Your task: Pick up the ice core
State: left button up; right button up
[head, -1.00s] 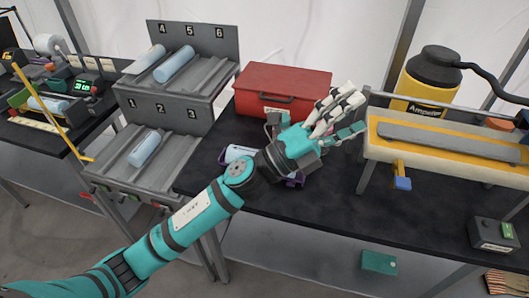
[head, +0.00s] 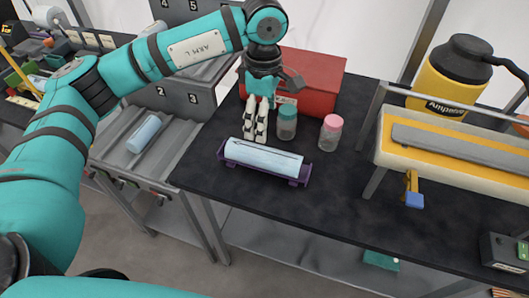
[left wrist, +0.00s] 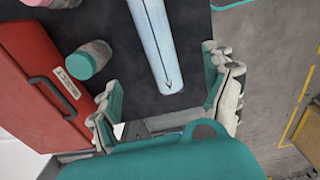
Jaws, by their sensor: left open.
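A pale blue ice core (head: 263,157) with a dark arrow along it lies in a purple cradle (head: 292,182) on the black table. My left gripper (head: 256,138) points down just behind the core, open and empty; whether it touches the core cannot be told. In the left wrist view, the core (left wrist: 155,42) runs between the spread fingers of the gripper (left wrist: 163,85), its arrowed end towards the palm. Another ice core (head: 144,134) lies in the grey numbered rack at the left. My right gripper is not in view.
A teal-lidded jar (head: 286,123) and a pink-lidded jar (head: 330,134) stand right of my gripper. A red toolbox (head: 312,80) is behind them. A padded yellow-topped bench (head: 455,145) stands to the right.

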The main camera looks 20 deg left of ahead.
aim_at(264, 149)
pick_arm(q)
notch_tip(264, 149, down, 9)
jog(key=shift+r+p, duration=0.1)
jog(key=shift+p, duration=1.1)
jog(key=shift+f+p, duration=0.45)
jog(key=shift+f, duration=0.05)
notch_tip(264, 149, down, 4)
jog(key=shift+w+a+r+p, duration=0.1)
jog(key=shift+r+p, duration=0.05)
jog(key=shift+p, duration=0.75)
jog(key=shift+f, duration=0.4)
jog(key=shift+c, duration=0.4)
jog(key=c, duration=1.6)
jog(key=shift+w, duration=0.1)
grip_shut()
jog(key=shift+r, duration=0.1)
